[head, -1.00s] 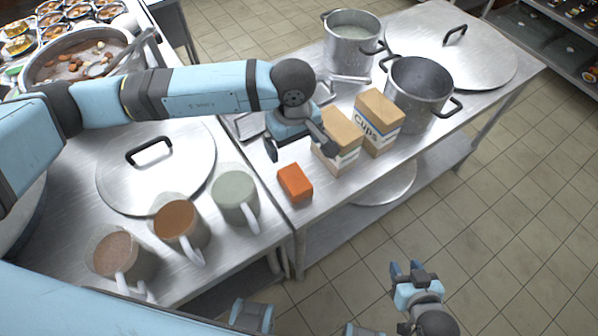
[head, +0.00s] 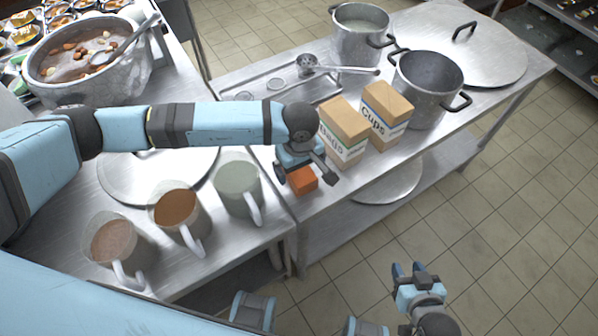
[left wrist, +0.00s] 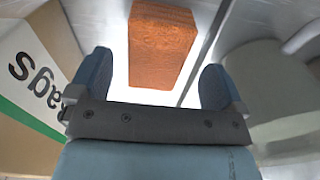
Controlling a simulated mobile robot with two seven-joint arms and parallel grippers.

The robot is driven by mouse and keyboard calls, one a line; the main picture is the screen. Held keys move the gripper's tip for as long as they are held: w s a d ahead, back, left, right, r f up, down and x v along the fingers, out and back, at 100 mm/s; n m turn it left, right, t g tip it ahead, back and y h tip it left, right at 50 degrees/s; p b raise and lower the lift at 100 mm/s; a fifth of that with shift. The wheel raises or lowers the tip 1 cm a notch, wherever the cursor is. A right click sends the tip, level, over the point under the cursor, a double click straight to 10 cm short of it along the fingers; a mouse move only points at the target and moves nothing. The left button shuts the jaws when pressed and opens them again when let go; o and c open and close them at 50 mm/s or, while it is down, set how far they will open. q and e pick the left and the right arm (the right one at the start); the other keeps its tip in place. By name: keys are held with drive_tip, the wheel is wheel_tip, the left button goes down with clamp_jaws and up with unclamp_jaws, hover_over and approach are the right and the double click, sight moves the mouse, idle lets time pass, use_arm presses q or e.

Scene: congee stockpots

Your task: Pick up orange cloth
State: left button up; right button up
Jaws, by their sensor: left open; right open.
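The orange cloth (head: 302,181) is a small folded block lying on the steel table near its front left corner. It also shows in the left wrist view (left wrist: 161,45), ahead of and between the fingers. My left gripper (head: 308,178) is open just above the cloth, its fingers to either side in the picture. My right gripper (head: 411,268) is open and empty over the floor, away from the table.
A Bags box (head: 343,135) and a Cups box (head: 386,115) stand close behind the cloth. A green-grey pitcher (head: 236,188) stands to its left. An open stockpot (head: 428,85) is further right. A tray (head: 280,92) with a ladle lies behind.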

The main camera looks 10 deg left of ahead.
sight(300, 171)
use_arm(q)
wheel_tip(300, 171, down, 4)
drive_tip(key=shift+w+f+p, duration=0.15)
drive_tip(key=shift+f+p, duration=0.1)
drive_tip(key=shift+p, duration=0.05)
drive_tip(key=shift+c, duration=0.3)
drive_tip(key=c, duration=1)
drive_tip(key=shift+o, duration=0.2)
drive_tip(key=shift+r, duration=0.15)
wheel_tip(300, 171, up, 20)
drive_tip(key=b, duration=0.1)
drive_tip(key=shift+b, duration=0.3)
